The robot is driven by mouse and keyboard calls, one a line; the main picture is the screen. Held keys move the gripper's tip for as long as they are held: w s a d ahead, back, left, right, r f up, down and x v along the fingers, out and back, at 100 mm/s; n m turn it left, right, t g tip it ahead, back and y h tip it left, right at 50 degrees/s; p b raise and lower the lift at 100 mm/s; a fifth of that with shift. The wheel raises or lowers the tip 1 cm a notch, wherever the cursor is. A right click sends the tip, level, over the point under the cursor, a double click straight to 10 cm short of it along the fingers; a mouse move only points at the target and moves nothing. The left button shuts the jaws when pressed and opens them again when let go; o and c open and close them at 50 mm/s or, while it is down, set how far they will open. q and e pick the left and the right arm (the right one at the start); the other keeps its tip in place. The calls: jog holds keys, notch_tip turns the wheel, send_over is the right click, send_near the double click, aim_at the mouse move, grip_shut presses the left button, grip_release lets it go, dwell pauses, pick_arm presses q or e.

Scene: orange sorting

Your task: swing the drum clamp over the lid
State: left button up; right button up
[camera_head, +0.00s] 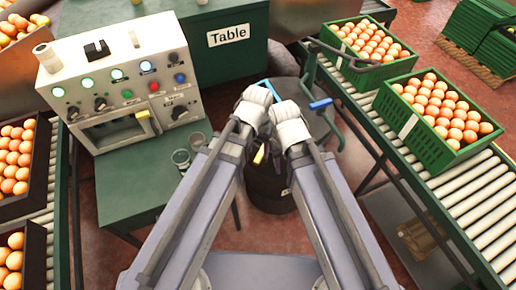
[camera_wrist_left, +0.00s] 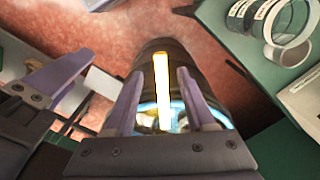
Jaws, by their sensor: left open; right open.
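A dark drum (camera_head: 268,188) stands between my two arms; its dark lid (camera_head: 298,92) shows behind my wrists. The drum also fills the middle of the left wrist view (camera_wrist_left: 158,52). A narrow yellow bar (camera_wrist_left: 161,90) shows between the open fingers of my left gripper (camera_wrist_left: 160,85), with no visible contact. A yellow tip (camera_head: 259,154) shows between my arms in the head view. A blue handle (camera_head: 320,104) lies right of my wrists; I cannot tell which piece is the clamp. In the head view my left gripper (camera_head: 257,97) and right gripper (camera_head: 287,112) are close together, their fingers mostly hidden.
A control panel (camera_head: 120,75) stands on a green table (camera_head: 125,200) at the left, with glass-like rings near its edge. A roller conveyor (camera_head: 480,185) with green crates (camera_head: 411,128) of oranges runs along the right. Dark crates of oranges stand at the far left.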

pick_arm(q)
notch_tip(320, 180, up, 4)
jog(key=p, duration=0.2)
jog(key=shift+f+p, duration=0.1)
jog(key=shift+p, duration=0.25)
pick_arm(e)
notch_tip(320, 180, up, 4)
jog(key=shift+f, duration=0.1)
pick_arm(q)
jog(key=s+a+r+y+p, duration=0.1)
jog(key=s+a+r+p, duration=0.2)
jog(key=s+r+p, duration=0.2)
jog(key=shift+s, duration=0.2)
pick_arm(e)
notch_tip(320, 180, up, 5)
pick_arm(q)
jog(key=shift+a, duration=0.2)
pick_arm(e)
jog(key=shift+a, duration=0.1)
